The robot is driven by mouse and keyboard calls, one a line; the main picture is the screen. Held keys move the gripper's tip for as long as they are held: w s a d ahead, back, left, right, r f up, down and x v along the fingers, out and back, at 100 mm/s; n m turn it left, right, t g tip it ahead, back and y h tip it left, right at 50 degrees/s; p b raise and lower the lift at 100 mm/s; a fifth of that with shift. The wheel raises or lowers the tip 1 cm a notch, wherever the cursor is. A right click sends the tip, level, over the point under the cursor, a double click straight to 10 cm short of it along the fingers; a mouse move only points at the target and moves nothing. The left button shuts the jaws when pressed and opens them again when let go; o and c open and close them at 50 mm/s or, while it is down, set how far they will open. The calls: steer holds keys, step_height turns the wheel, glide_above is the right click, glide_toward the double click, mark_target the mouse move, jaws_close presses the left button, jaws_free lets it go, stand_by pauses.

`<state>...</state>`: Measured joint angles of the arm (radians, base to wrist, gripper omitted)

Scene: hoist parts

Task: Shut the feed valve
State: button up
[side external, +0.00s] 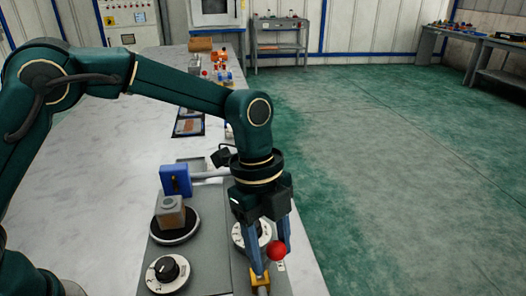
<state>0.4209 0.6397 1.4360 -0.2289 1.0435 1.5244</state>
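What looks like the feed valve is at the lower middle of the side external view, with a yellow body (260,279) on a grey pipe and a red ball knob (277,250) above and to its right. My gripper (272,261) points down over the valve. Its two blue fingers are apart, one on the left of the knob and the other at its right. The knob overlaps the right finger in the picture, so I cannot tell whether they touch. The valve's handle below the knob is mostly hidden.
A black-knobbed dial (168,272) sits at the lower left. A grey-brown block (171,211) stands on a round dark plate behind it. A blue box (176,180) is behind that. Another white dial (240,236) is partly hidden by my gripper. Bottles (224,74) stand far back.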

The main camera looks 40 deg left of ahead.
steer(key=shift+s+a+r, duration=0.25)
steer(key=shift+s+a, duration=0.65)
steer(key=shift+s+a+f, duration=0.2)
steer(key=shift+s+a, duration=0.45)
steer(key=shift+o, duration=0.6)
steer(key=d+v, duration=0.1)
steer(key=v, duration=0.6)
steer(key=shift+d+r, duration=0.4)
steer(key=shift+r, duration=0.2)
